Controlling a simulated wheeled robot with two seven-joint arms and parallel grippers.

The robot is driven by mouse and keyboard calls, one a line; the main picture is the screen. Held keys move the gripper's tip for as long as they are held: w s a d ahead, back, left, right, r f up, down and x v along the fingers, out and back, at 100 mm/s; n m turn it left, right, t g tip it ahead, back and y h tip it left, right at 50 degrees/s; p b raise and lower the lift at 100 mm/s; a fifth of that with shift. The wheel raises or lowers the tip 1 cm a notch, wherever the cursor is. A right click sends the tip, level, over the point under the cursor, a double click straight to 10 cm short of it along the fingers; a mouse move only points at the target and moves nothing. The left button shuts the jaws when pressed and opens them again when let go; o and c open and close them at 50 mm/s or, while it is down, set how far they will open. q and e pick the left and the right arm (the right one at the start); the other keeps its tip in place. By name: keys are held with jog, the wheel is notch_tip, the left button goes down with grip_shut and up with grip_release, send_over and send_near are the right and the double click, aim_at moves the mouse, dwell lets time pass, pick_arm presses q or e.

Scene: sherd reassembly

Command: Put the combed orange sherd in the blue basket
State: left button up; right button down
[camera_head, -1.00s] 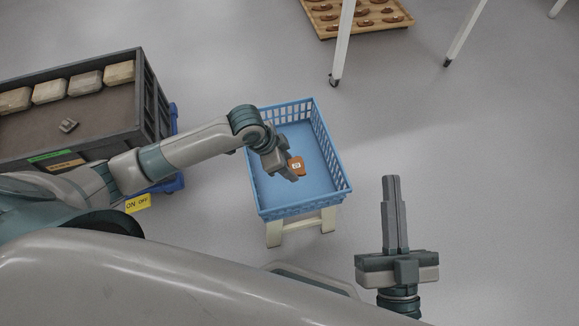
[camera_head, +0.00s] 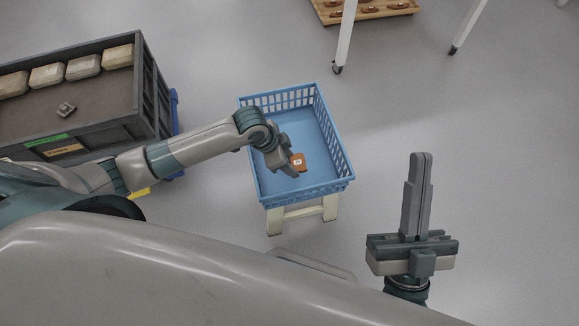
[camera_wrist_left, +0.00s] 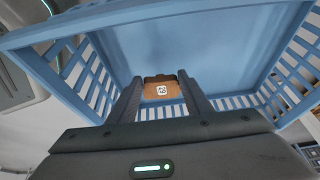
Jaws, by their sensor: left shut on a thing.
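The orange sherd (camera_head: 298,162) has a small white label with a dark mark on it. My left gripper (camera_head: 289,163) is shut on it and holds it over the inside of the blue basket (camera_head: 333,130). In the left wrist view the sherd (camera_wrist_left: 160,90) sits between the two fingertips (camera_wrist_left: 160,92), with the basket (camera_wrist_left: 130,15) walls around it. I cannot tell the exact height above the basket floor, nor see any combing. My right gripper (camera_head: 420,160) is right of the basket, its fingers together and nothing visible between them.
The basket stands on a cream stool (camera_head: 300,212). At the left, a dark grey crate (camera_head: 150,100) holds several pale blocks (camera_head: 47,76) and a small grey piece (camera_head: 66,109). A wooden tray (camera_head: 366,12) with brown pieces lies at the top, near white table legs (camera_head: 346,38). The floor at the right is clear.

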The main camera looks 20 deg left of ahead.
pick_arm(q)
jog(key=shift+f, duration=0.1)
